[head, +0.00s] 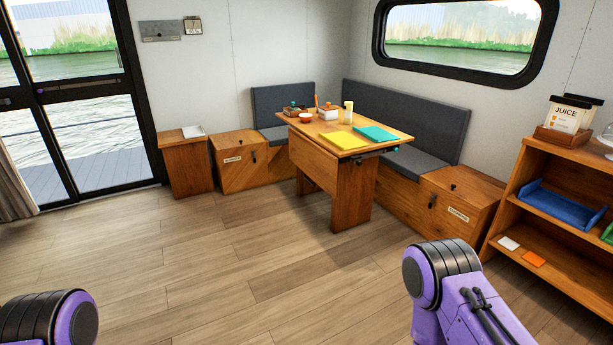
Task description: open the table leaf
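The wooden table (358,152) stands in the corner by the bench seats. Its leaf (312,163) hangs down along the table's left long side. Yellow (344,140) and teal (377,133) sheets lie on the near end of the top. A white container, a small orange-red bowl and other small items stand toward its far end. A dark fitting shows under the top's near edge. Purple parts of my two arms show at the bottom left and bottom right, well short of the table. Neither gripper is in view.
Grey-cushioned benches (408,122) run behind the table. Wooden boxes stand left (239,160) and right (461,203) of it. A shelf unit (553,213) with a blue tray (556,207) is at right. Glass doors are at left. The wooden floor (220,262) before the table is clear.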

